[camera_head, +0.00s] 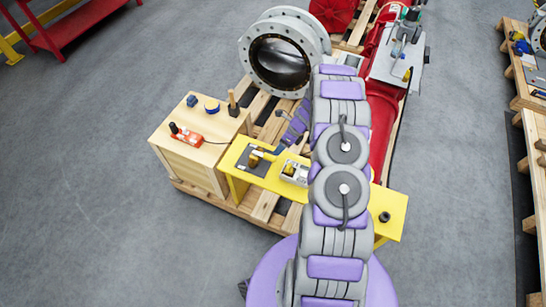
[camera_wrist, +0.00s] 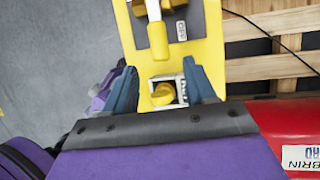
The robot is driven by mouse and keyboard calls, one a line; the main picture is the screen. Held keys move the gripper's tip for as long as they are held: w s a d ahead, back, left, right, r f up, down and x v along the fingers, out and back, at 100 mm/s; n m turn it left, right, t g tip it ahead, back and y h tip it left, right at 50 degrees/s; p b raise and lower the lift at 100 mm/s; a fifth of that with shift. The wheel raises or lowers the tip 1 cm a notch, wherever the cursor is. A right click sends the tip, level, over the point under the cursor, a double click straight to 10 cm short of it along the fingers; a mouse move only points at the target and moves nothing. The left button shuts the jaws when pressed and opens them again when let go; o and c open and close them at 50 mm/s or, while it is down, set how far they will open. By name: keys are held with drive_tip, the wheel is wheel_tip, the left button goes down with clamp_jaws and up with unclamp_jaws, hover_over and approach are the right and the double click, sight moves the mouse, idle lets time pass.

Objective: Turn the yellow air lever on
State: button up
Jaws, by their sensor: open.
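A pale yellow lever handle (camera_wrist: 157,40) shows at the top of the wrist view, on a valve over a dark plate on a yellow panel. In the head view, a brass-yellow valve (camera_head: 256,157) stands on that dark plate. A yellow rotary knob (camera_wrist: 162,95) in a white box sits nearer; the white box (camera_head: 295,172) also shows in the head view. My gripper (camera_wrist: 159,64) is open, its two blue fingers apart on either side of the panel's near part. The lever's grip end lies just beyond the fingertips, apparently not held. Whether the fingers touch anything is unclear.
The yellow bench (camera_head: 388,205) stands on a wooden pallet. A wooden box (camera_head: 205,150) with a red tool (camera_head: 185,135) is to its left. A large flanged pipe valve (camera_head: 280,60) and red cylinder (camera_head: 384,125) stand behind and right.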

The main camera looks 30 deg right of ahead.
sight(272, 156)
drive_tip(key=b+x, duration=0.1)
drive_tip(key=x, duration=0.7)
drive_tip(key=shift+c, duration=0.4)
clamp_jaws()
